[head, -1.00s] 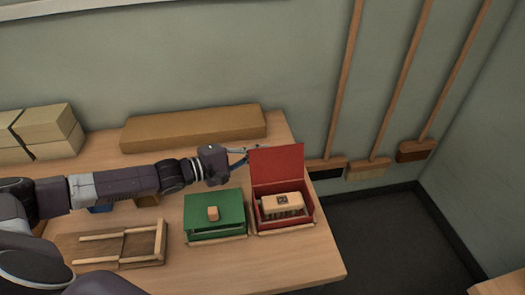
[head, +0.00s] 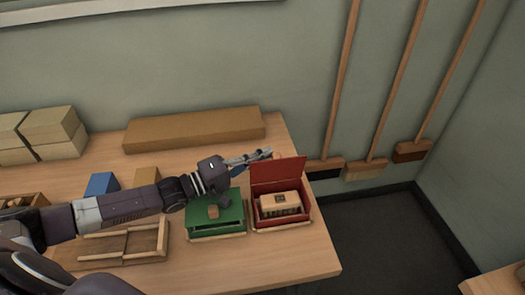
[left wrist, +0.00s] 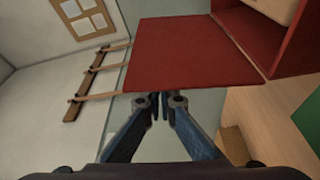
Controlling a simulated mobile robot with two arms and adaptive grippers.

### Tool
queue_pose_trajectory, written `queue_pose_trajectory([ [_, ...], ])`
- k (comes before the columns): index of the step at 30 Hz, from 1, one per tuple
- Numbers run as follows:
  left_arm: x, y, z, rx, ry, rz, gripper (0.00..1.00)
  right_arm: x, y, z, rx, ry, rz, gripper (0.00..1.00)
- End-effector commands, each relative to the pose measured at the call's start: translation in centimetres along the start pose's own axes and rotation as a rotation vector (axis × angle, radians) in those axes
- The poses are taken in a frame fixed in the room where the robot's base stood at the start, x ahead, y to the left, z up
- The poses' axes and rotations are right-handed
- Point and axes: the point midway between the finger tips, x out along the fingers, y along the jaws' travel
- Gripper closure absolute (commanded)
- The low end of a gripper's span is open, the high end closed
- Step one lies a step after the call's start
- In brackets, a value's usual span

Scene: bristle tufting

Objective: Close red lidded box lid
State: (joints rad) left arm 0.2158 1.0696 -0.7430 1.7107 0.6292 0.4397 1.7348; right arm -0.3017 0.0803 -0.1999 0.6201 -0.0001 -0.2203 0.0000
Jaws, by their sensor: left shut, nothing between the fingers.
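The red lidded box (head: 307,213) stands at the right of the table with its lid (head: 280,173) raised at the back. A wooden brush block with dark bristles (head: 281,201) is inside it. My left gripper (head: 268,153) is shut and empty at the lid's upper left edge. In the left wrist view the shut fingertips (left wrist: 160,97) are close to the edge of the red lid (left wrist: 178,55). I cannot tell whether they touch it. My right gripper is not in view.
A green box (head: 228,222) with a small wooden knob stands just left of the red box, under my left wrist.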

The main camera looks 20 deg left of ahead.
Motion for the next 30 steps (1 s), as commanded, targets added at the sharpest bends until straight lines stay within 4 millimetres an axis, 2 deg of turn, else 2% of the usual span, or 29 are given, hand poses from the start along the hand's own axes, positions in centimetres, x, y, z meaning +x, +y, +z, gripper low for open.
queue_pose_trajectory([
  [5,-0.3,0.5,0.9,0.105,0.0,0.037,1.0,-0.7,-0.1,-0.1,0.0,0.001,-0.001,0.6],
  [15,-0.6,0.9,1.8,0.101,0.0,0.037,1.0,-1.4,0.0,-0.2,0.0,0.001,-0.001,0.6],
  [30,-0.7,0.8,1.9,0.101,0.0,0.036,1.0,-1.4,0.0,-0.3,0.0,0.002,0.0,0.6],
])
